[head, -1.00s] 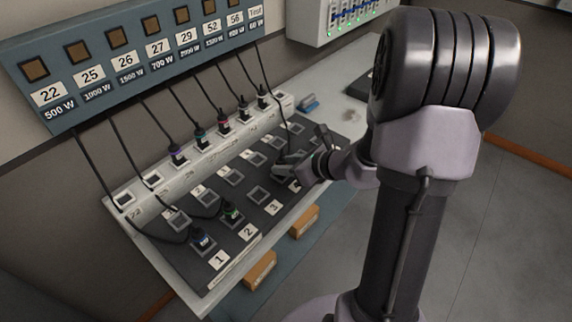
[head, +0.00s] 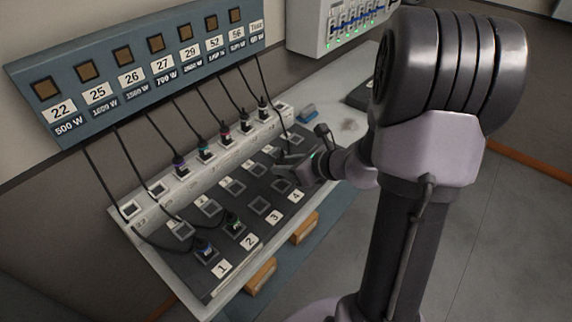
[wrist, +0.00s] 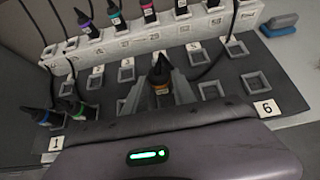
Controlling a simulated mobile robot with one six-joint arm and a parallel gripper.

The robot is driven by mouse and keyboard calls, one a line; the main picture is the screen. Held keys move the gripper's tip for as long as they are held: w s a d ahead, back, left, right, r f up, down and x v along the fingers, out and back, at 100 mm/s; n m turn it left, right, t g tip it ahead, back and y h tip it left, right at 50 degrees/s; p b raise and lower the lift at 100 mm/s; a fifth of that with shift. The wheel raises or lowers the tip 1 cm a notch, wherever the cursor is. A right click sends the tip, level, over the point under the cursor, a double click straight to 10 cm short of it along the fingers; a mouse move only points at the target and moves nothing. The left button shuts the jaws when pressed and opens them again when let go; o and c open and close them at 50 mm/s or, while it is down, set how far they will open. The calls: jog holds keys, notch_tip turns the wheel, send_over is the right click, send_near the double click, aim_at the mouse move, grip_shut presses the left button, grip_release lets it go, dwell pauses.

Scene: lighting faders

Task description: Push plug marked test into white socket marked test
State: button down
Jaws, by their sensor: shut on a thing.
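In the head view my gripper (head: 287,163) is over the far right part of the dark socket board, and the plug is hidden there. A black cable (head: 274,98) runs from beneath the Test label (head: 257,28) down toward my gripper. The white strip (head: 235,140) stands behind the board. Its far right end has an empty socket (head: 283,107); I cannot read its marking.
Several plugs stand in the white strip, with cables hanging from the blue panel (head: 150,75). Two more plugs (head: 204,247) (head: 234,222) stand in the dark board (head: 190,268) at the near left. A blue block (head: 307,112) lies beyond the strip's right end.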

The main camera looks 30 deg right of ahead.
notch_tip(320, 180, up, 8)
jog(key=p, duration=0.7)
jog(key=shift+r, duration=0.25)
jog(key=shift+f, duration=0.15)
jog(key=w+d+p, duration=0.2)
jog(key=w+d, duration=0.3)
jog(key=w, duration=0.4)
jog(key=w+d+p, duration=0.1)
jog(key=w+d, duration=0.4)
jog(key=w, duration=0.5)
jog(key=w+d+p, duration=0.2)
jog(key=w+d, duration=0.3)
jog(key=w, duration=0.5)
jog(key=shift+d+p, duration=0.35)
jog(key=shift+d, duration=0.05)
jog(key=shift+w, duration=0.1)
jog(key=shift+f+b, duration=2.1)
jog(key=shift+f, duration=0.15)
jog(key=shift+f, duration=0.1)
